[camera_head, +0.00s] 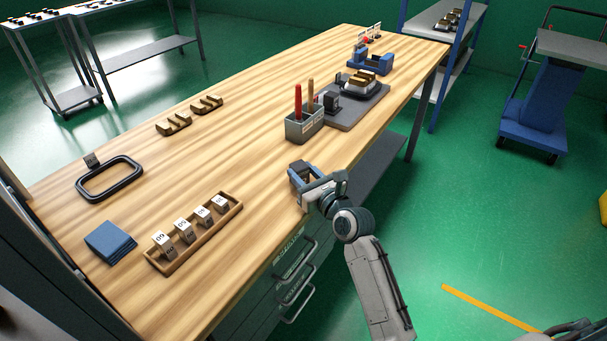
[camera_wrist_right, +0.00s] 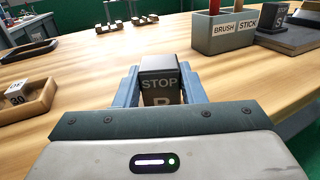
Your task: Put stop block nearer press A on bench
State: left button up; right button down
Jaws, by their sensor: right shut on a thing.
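My right gripper (camera_head: 301,175) is shut on a dark grey stop block (camera_wrist_right: 160,82) over the bench's right edge area. The block's face reads STOP, with a letter below that looks like B and is partly hidden. Another dark stop block (camera_head: 331,103) stands on the dark grey plate (camera_head: 352,117), beyond the grey bin; it also shows at the top right of the wrist view (camera_wrist_right: 272,18). The wooden bench (camera_head: 255,120) lies under the gripper. I cannot tell from a readable label which fixture is press A. My left gripper is not in view.
A grey bin (camera_head: 304,127) marked BRUSH and STICK stands just beyond the gripper. A blue fixture (camera_head: 372,63) is farther back. A wooden tray (camera_head: 195,235) with numbered blocks, blue pad (camera_head: 110,243) and black frame (camera_head: 110,180) lie left. The bench's middle is clear.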

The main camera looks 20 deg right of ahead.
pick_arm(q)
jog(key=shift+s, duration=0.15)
pick_arm(e)
jog(key=shift+r, duration=0.15)
jog(key=c, duration=0.9)
grip_release()
jog(key=shift+s, duration=0.1)
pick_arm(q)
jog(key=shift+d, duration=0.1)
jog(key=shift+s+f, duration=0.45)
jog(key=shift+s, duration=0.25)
pick_arm(e)
jog(key=v, duration=1.2)
